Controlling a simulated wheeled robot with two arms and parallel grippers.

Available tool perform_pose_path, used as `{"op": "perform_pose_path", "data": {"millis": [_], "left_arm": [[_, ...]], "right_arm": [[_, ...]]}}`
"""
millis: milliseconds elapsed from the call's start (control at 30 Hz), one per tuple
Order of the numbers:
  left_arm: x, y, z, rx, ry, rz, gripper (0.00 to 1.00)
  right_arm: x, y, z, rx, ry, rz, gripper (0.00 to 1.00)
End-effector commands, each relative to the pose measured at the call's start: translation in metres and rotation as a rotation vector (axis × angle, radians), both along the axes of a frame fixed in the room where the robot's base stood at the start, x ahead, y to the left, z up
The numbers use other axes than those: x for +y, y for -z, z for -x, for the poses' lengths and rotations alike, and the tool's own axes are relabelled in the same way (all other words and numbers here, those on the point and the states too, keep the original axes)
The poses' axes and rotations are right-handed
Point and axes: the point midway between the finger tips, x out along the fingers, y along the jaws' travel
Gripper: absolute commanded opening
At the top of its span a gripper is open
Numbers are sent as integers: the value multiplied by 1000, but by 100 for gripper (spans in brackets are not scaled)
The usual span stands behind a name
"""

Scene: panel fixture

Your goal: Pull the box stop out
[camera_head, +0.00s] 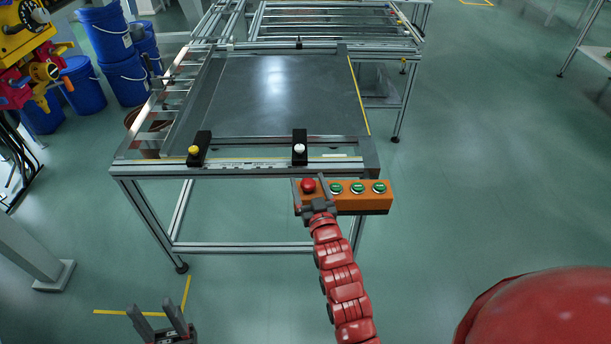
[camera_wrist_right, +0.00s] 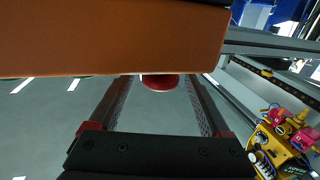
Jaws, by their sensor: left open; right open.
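The orange button box (camera_head: 362,204) sits at the front right corner of the table frame. It carries a red mushroom-shaped stop knob (camera_head: 308,185) at its left end and three green buttons to the right. My right gripper (camera_head: 311,190) is at the red knob, its open fingers on either side. In the right wrist view the knob (camera_wrist_right: 160,82) shows between the two fingers (camera_wrist_right: 157,100), below the orange box (camera_wrist_right: 110,40); contact with either finger cannot be made out. My left gripper (camera_head: 152,308) is open and empty at the bottom left, away from the box.
The panel table (camera_head: 240,168) has two black clamps with a yellow knob (camera_head: 194,150) and a white knob (camera_head: 299,148) on its front edge. Blue buckets (camera_head: 104,30) and a yellow and red machine (camera_head: 28,35) stand at the left. Floor in front is clear.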

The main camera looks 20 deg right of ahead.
Motion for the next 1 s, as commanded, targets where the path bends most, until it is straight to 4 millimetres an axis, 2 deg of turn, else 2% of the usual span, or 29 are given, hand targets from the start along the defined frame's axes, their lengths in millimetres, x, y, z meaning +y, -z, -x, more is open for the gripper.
{"op": "perform_pose_path", "data": {"millis": [100, 233, 600, 1000], "left_arm": [[0, 2, 0, 0, 0, 0, 50], [0, 2, 0, 0, 0, 0, 50], [0, 2, 0, 0, 0, 0, 50], [0, 2, 0, 0, 0, 0, 50]], "right_arm": [[-1, 0, -18, 0, 0, 0, 81], [-2, 0, -29, -1, 1, 1, 81], [-2, 0, -34, 0, 0, 1, 81], [-2, 0, -34, 0, 0, 1, 9]]}}
